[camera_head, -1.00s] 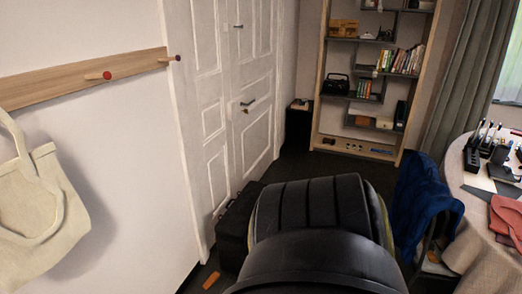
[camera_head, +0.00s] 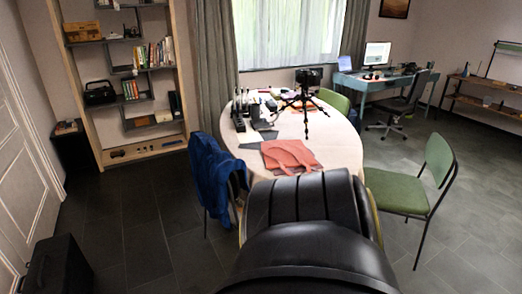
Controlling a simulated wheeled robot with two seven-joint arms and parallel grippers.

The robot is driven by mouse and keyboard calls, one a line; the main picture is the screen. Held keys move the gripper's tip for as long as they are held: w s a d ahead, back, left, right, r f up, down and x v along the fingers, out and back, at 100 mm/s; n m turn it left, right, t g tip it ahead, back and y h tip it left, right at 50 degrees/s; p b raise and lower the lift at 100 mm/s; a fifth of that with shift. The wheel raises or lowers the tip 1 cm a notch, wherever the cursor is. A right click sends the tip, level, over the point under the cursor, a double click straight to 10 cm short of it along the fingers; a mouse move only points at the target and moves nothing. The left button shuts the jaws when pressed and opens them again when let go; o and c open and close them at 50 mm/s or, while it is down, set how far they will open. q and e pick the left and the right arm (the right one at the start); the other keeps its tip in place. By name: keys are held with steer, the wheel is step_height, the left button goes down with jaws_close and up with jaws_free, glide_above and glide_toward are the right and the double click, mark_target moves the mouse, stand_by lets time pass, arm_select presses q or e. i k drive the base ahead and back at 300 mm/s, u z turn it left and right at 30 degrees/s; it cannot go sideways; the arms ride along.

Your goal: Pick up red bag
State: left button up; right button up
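Neither of my grippers shows in the head view.
A blue jacket (camera_head: 212,170) hangs over a chair left of the table. A green chair (camera_head: 415,185) stands at the right. A black tripod (camera_head: 306,105) stands on the table. A dark case (camera_head: 57,268) is at lower left.

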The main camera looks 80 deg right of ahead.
mark_target(282, 154)
steer(key=z, duration=0.05)
steer(key=k, duration=0.25)
steer(key=z, duration=2.4)
steer(key=i, duration=0.35)
steer(key=u, duration=0.05)
